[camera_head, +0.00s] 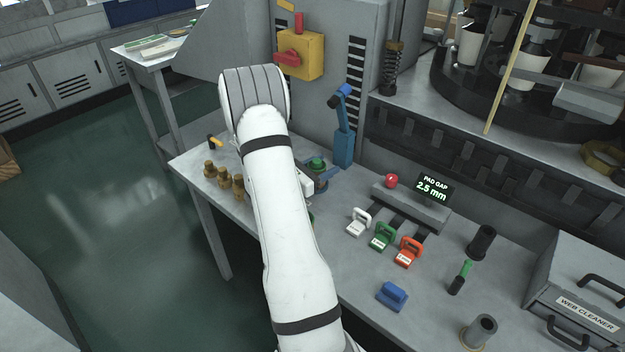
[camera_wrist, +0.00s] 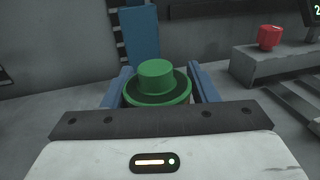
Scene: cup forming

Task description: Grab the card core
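No thing is clearly recognisable as the card core. My gripper (camera_head: 318,178) is low over the bench beside the blue post, partly hidden by my white arm. In the wrist view its two blue fingers (camera_wrist: 161,90) stand apart, one on each side of a green stepped round piece (camera_wrist: 155,77) with a wide brim. The green piece also shows in the head view (camera_head: 317,163). Whether the fingers touch it, and what is beneath it, is hidden. A grey hollow tube (camera_head: 478,331) and a black tube (camera_head: 481,241) stand upright on the bench at the right.
A blue post (camera_head: 343,145) stands just behind my gripper. Brass pieces (camera_head: 223,178) are left of my arm. White, green and orange tagged blocks (camera_head: 383,237), a blue block (camera_head: 392,296) and the pad gap display (camera_head: 433,188) are to the right. A web cleaner box (camera_head: 575,290) is far right.

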